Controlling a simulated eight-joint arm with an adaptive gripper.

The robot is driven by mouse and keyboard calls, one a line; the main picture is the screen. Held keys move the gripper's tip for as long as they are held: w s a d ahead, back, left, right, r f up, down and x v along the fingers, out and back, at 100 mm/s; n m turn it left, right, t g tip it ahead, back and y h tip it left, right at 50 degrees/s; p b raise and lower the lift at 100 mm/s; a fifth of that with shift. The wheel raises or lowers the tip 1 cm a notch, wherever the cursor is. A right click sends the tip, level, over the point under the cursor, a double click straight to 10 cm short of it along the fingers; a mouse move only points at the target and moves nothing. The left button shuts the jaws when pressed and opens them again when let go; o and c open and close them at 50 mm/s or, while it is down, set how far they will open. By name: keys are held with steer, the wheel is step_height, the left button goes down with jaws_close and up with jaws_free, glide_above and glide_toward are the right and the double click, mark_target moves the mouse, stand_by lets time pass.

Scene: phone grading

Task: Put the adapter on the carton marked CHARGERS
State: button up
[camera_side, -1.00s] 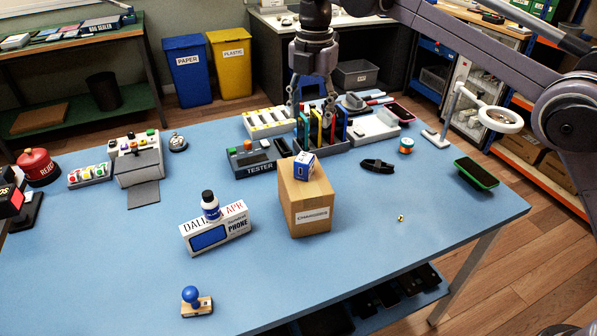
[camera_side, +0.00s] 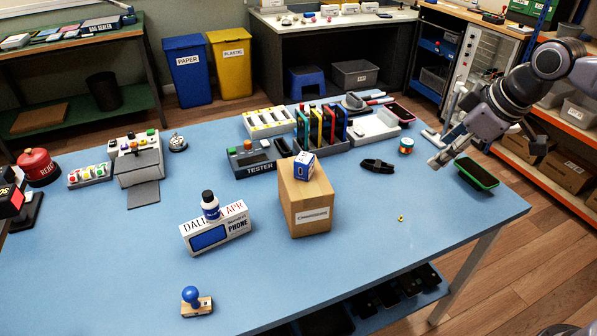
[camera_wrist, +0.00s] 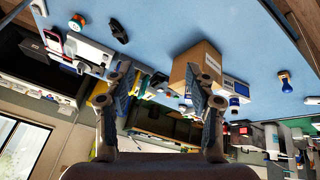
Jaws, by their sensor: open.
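The carton (camera_side: 306,210), a brown box with a white label that appears to read CHARGERS, stands in the middle of the blue table. A small blue-and-white box (camera_side: 304,166), which looks like the adapter, rests on its top and touches no gripper. My gripper (camera_side: 447,150) is open and empty at the right of the table, well away from the carton, near a green-edged phone (camera_side: 478,173). In the wrist view, my open fingers (camera_wrist: 158,78) have nothing between them. The carton (camera_wrist: 187,66) shows there upside down, partly behind one finger, and the small box is not clear.
A phone box (camera_side: 215,236) with a bottle (camera_side: 210,204) on it stands left of the carton. A tester (camera_side: 257,159) and a rack of coloured slots (camera_side: 321,128) are behind it. A small brass piece (camera_side: 401,218) lies on clear table to the right.

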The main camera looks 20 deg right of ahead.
steer(key=s+d+f+m+t, duration=0.1)
steer(key=s+d+f+m, duration=0.2)
steer(key=s+f+m, duration=0.3)
steer(key=shift+s+d+f+t, duration=0.15)
steer(key=shift+s+f+t, duration=0.15)
steer(key=shift+s+f, duration=0.45)
